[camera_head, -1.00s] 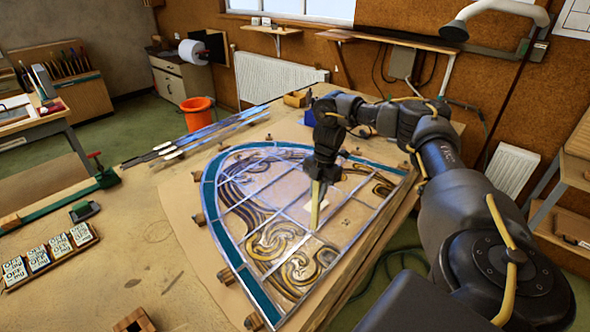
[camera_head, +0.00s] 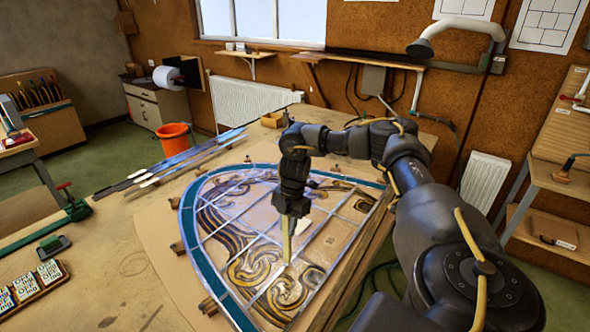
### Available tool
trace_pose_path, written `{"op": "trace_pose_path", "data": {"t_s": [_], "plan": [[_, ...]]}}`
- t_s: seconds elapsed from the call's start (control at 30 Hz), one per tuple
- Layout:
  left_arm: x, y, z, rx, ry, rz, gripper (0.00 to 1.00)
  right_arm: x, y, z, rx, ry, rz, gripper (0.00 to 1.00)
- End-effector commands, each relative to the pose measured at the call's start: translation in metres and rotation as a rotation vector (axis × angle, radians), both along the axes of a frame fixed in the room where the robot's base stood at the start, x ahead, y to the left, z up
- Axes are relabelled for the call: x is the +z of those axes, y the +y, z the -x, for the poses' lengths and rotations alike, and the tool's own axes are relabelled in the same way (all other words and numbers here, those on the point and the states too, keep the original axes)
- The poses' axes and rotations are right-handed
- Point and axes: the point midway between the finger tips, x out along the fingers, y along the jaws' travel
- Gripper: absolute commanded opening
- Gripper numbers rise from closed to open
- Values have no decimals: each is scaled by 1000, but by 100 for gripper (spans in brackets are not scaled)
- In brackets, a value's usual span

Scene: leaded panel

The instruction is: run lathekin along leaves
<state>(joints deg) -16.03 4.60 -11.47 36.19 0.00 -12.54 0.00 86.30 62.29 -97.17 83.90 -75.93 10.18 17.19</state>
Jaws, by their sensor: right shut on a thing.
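The leaded panel (camera_head: 235,216) lies on the workbench, an arched shape with a teal border, brown swirling painted glass and grey lead lines. My right gripper (camera_head: 288,222) is over the middle of the panel, pointing down. It is shut on the lathekin (camera_head: 286,248), a pale, narrow upright stick whose lower end is at or just above the panel; I cannot tell whether it touches. My left gripper is not in view.
Lead strips (camera_head: 172,162) lie at the bench's back left. A tray of labelled blocks (camera_head: 30,287) sits at the front left. Small wooden blocks (camera_head: 178,248) edge the panel. An orange bucket (camera_head: 174,138) stands beyond the bench.

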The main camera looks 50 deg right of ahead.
Motion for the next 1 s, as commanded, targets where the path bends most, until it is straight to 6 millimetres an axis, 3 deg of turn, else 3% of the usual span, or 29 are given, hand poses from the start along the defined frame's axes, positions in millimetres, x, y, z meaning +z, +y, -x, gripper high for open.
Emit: {"op": "trace_pose_path", "data": {"t_s": [0.1,0.37,0.7,1.0], "plan": [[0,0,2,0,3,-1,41,1,20,1,6,-1,-1,0],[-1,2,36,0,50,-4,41,1,59,4,8,-1,-1,0],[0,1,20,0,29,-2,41,1,109,9,6,0,-1,0],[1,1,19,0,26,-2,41,1,153,13,6,1,0,0]]}}
